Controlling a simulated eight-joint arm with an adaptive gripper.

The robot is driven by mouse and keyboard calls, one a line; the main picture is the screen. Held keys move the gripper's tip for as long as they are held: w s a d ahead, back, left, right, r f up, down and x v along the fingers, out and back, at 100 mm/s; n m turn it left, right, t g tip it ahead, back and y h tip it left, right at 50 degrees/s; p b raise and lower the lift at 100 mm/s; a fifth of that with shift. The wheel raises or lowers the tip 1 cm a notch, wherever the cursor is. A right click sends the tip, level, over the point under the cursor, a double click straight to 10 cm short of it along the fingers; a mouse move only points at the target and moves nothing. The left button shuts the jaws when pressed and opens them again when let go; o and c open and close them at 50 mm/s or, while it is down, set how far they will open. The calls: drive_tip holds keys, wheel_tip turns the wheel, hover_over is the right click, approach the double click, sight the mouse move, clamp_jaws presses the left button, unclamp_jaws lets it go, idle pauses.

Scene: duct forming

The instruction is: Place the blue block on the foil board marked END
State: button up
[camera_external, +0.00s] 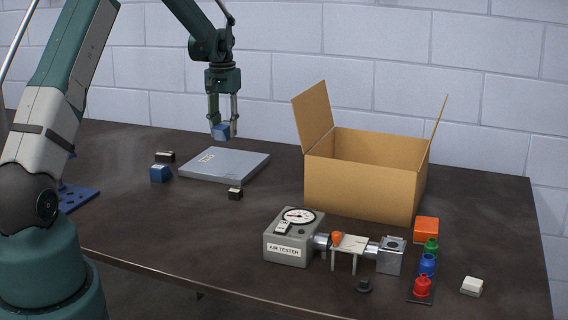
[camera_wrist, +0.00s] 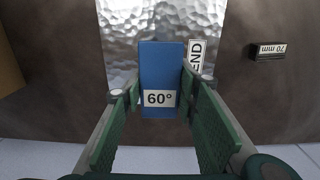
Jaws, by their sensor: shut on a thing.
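My gripper (camera_external: 223,122) is shut on a blue block (camera_external: 221,132) and holds it in the air over the grey foil board (camera_external: 222,168). In the wrist view the block (camera_wrist: 159,65) sits between the green fingers of my gripper (camera_wrist: 160,105) and bears a "60°" label. Below it is the shiny, crinkled foil board (camera_wrist: 117,45), with an END label (camera_wrist: 196,54) partly hidden by the block and a finger. A second blue block (camera_external: 160,173) stands on the table left of the board.
Small black blocks (camera_external: 165,156) (camera_external: 235,193) lie near the board; one in the wrist view reads "70 mm" (camera_wrist: 270,51). An open cardboard box (camera_external: 360,185) stands to the right. An air tester (camera_external: 292,240) and coloured bottles (camera_external: 427,264) are at the front right.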

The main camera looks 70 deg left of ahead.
sight(224, 124)
drive_tip(key=shift+f, duration=2.15)
drive_tip(key=shift+f, duration=0.1)
drive_tip(key=shift+f, duration=1.75)
drive_tip(key=shift+f, duration=0.15)
drive_tip(key=o, duration=1.1)
drive_tip(key=shift+c, duration=0.2)
drive_tip(key=shift+r, duration=0.2)
wheel_tip(224, 124, up, 12)
drive_tip(key=shift+f, duration=0.1)
